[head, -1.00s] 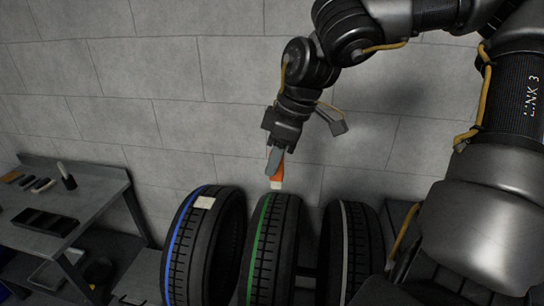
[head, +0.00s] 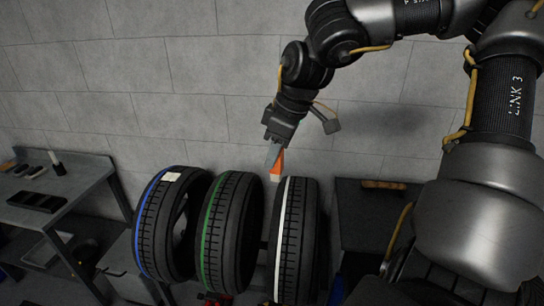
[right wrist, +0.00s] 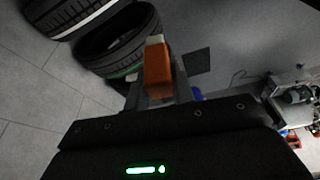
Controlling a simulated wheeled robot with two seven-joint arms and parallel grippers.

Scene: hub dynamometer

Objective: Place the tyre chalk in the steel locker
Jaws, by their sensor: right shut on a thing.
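The tyre chalk, an orange block with a pale tip (head: 279,163), is held in my right gripper (head: 274,153), pale end down. In the head view it appears just above the top of the white-striped tyre (head: 296,240), in front of the wall. The right wrist view shows the chalk (right wrist: 157,70) between the fingers, with tyres beyond it. My left gripper is not in view. I cannot identify the steel locker for certain; a dark grey box-like unit (head: 362,225) stands right of the tyres.
A blue-striped tyre (head: 160,230) with a pale label and a green-striped tyre (head: 228,235) stand left of the white-striped one. A grey bench (head: 85,180) with small items and a dark tray (head: 37,201) is at far left. A brown-handled item (head: 383,185) lies on the dark unit.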

